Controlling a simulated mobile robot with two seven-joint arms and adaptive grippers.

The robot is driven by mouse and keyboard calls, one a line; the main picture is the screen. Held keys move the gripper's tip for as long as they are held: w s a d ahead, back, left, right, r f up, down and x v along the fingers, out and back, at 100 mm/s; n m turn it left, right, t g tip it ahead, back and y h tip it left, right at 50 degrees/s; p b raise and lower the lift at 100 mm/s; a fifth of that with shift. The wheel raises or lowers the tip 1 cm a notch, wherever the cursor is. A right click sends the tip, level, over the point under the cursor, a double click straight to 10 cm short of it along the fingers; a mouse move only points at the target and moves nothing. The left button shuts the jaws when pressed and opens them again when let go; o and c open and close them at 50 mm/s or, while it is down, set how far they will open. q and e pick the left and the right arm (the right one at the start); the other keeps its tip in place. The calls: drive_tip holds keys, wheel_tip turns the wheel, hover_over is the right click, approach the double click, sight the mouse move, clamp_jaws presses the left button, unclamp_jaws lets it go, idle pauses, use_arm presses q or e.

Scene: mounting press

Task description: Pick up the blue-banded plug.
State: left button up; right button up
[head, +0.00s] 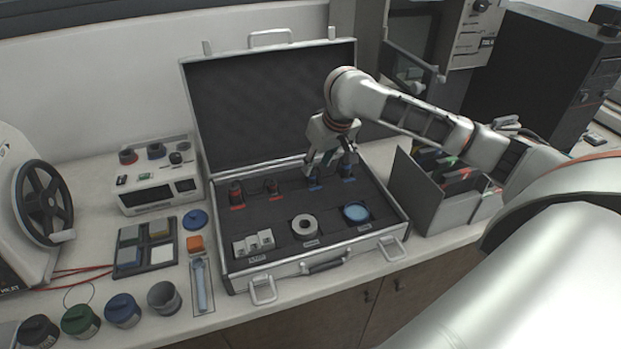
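An open silver case holds dark foam with two plugs by blue tags, one blue plug (314,176) and another blue plug (347,171) to its right. Their bands are too small to make out. My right gripper (331,170) reaches down over this back right part of the foam. Its fingers look spread, close to the two blue plugs and partly hiding them. I cannot tell whether a finger touches either plug. Two red plugs (237,193) (271,187) stand by red tags further left in the foam. My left gripper is not in view.
The case (326,265) also holds a white ring (304,226), a blue disc (356,212) and white blocks (252,243). Its raised lid (265,105) stands behind my gripper. A grey file box (447,213) is close on the right. Several jars (122,310) crowd the front left.

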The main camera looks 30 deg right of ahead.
sight(313, 173)
drive_tip(key=x, duration=0.3)
drive_tip(key=shift+a+f, duration=0.1)
drive_tip(key=shift+f, duration=0.35)
drive_tip(key=shift+w+f, duration=0.3)
drive_tip(key=shift+f, duration=0.2)
drive_tip(key=shift+c, duration=0.3)
clamp_jaws()
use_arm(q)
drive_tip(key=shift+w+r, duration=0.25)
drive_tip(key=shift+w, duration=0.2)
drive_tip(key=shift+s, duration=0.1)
